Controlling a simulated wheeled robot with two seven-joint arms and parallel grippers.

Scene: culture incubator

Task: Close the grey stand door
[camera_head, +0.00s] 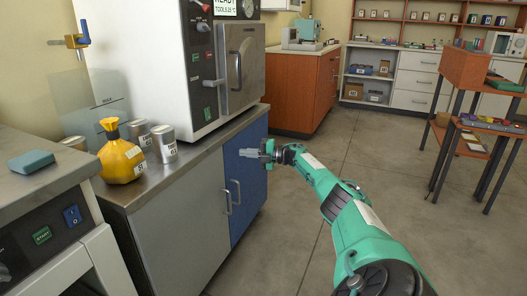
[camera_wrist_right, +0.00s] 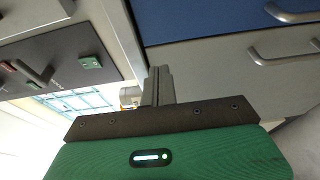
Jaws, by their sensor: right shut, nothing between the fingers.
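The stand has a grey door (camera_head: 180,228) on the left and a blue door (camera_head: 246,180) on the right. The grey door looks flush with the stand front, and its bar handle (camera_head: 228,201) is near the seam with the blue door. In the right wrist view, the grey door (camera_wrist_right: 215,70) lies below the blue door (camera_wrist_right: 220,18). My right gripper (camera_head: 243,153) is shut and empty in front of the blue door's upper part. Its fingers (camera_wrist_right: 158,84) point towards the stand; whether they touch it I cannot tell. My left gripper is not in view.
A yellow bag (camera_head: 120,158) and metal cans (camera_head: 164,145) stand on the stand top beside the white incubator (camera_head: 150,60). A grey bench (camera_head: 50,170) with a control panel is at the near left.

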